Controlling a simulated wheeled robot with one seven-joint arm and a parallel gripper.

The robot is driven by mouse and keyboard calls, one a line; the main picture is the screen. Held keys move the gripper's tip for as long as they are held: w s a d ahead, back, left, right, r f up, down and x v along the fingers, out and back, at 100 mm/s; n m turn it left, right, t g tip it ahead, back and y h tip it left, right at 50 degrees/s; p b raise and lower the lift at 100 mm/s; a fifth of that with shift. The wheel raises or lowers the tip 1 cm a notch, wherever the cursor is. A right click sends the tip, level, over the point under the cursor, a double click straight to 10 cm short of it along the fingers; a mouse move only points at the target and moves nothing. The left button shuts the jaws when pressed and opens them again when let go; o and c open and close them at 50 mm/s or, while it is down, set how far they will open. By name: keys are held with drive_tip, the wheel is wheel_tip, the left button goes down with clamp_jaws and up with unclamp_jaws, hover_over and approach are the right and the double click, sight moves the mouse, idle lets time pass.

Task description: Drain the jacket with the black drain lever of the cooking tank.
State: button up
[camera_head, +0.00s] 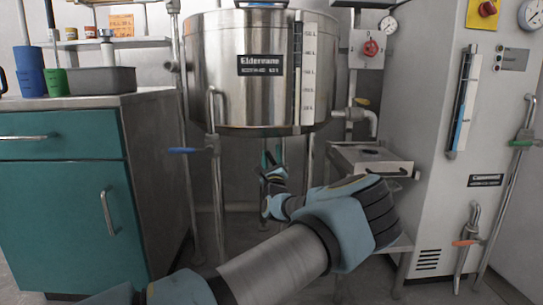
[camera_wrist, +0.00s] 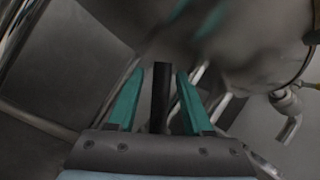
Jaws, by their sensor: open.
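The steel cooking tank (camera_head: 222,80) stands in the middle of the head view on metal legs. My gripper (camera_head: 271,157) is below the tank's underside, with its teal fingers pointing up. In the wrist view, my gripper (camera_wrist: 160,73) is open. A black bar, which looks like the black drain lever (camera_wrist: 160,92), lies between the two fingers, with a visible gap on each side. The fingers do not appear to touch it.
A blue-handled valve (camera_head: 183,150) is at the tank's left leg. A steel side stand (camera_head: 372,160) is at the right, near a grey cabinet (camera_head: 440,190) with an orange lever (camera_head: 465,243). A teal counter (camera_head: 60,200) stands at the left.

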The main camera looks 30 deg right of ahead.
drive_tip(key=p+v, duration=0.2)
drive_tip(key=v, duration=0.8)
drive_tip(key=shift+s+a+f, duration=0.15)
drive_tip(key=shift+s+a, duration=0.05)
drive_tip(key=shift+s, duration=0.15)
drive_tip(key=shift+c, duration=0.3)
